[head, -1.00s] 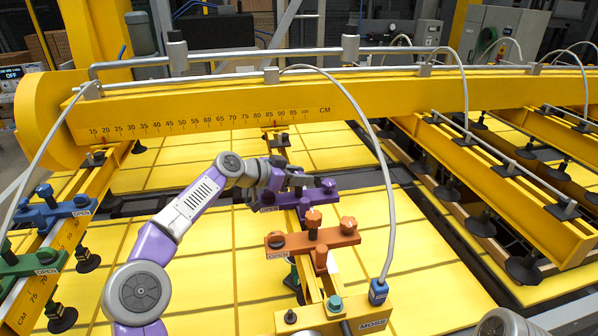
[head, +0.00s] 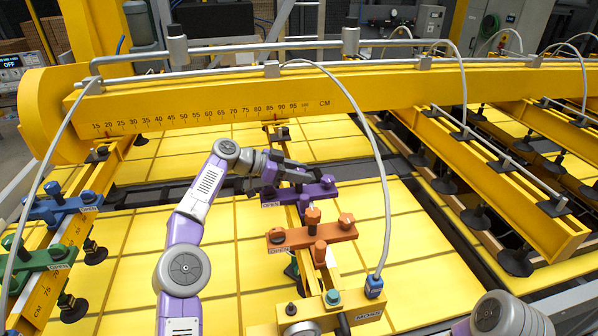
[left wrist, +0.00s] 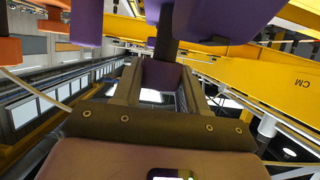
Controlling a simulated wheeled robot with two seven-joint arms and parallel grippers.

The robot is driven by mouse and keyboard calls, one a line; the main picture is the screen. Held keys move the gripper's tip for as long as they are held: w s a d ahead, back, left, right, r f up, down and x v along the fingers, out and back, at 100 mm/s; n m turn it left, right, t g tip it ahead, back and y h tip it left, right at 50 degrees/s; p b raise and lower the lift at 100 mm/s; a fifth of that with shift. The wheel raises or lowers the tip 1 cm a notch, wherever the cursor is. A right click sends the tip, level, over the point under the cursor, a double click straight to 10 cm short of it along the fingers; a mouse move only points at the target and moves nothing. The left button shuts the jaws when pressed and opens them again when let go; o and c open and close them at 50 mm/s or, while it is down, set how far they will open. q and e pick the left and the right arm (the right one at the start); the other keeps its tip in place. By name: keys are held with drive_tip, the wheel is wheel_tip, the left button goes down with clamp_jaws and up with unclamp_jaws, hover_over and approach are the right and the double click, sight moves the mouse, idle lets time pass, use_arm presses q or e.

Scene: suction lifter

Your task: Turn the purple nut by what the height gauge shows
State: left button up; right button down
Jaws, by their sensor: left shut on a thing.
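The purple clamp (head: 318,190) sits on a yellow cross-arm in the middle of the head view, with an OPEN label at its left end. My left gripper (head: 296,174) reaches over it from the left. In the left wrist view my left gripper (left wrist: 160,92) is shut on the purple nut (left wrist: 161,74), which sits on a dark shaft between the fingers. In the head view the gripper hides most of this nut. My right gripper is out of the head view; only part of my right arm shows at the bottom right. I cannot make out a height gauge reading.
An orange clamp (head: 290,238) with several knobs stands just in front of the purple one. Blue (head: 62,206) and green (head: 38,259) clamps are at the left. A grey hose (head: 385,200) arches down to the right of the clamps. A yellow beam (head: 230,105) with a CM scale runs behind.

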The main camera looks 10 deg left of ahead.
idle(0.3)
use_arm(q)
drive_tip(key=o, duration=1)
drive_tip(key=shift+c, duration=0.2)
drive_tip(key=v, duration=0.7)
drive_tip(key=shift+s+a+r, duration=0.15)
drive_tip(key=shift+a, duration=0.1)
